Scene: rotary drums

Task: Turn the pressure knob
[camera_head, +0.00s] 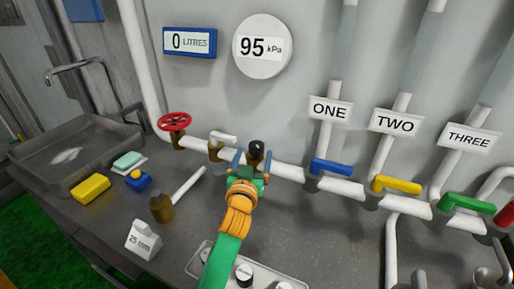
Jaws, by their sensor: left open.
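The pressure knob looks to be the small black knob (256,147) on a brass stem on the white pipe, below the gauge. A round white gauge (262,47) above it reads 95 kPa. My left gripper (252,160), with blue fingertips on an orange and green arm, is open just in front of the knob's stem. Its fingers appear on either side of the stem; whether they touch it I cannot tell. The gripper hides the lower part of the stem. My right gripper is not in view.
A red handwheel (174,122) and a white-handled valve (217,146) sit left on the pipe. Blue (332,167), yellow (396,184) and green (467,203) levers are at right. A tray (196,262) lies below my arm; a sink (75,150) is at left.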

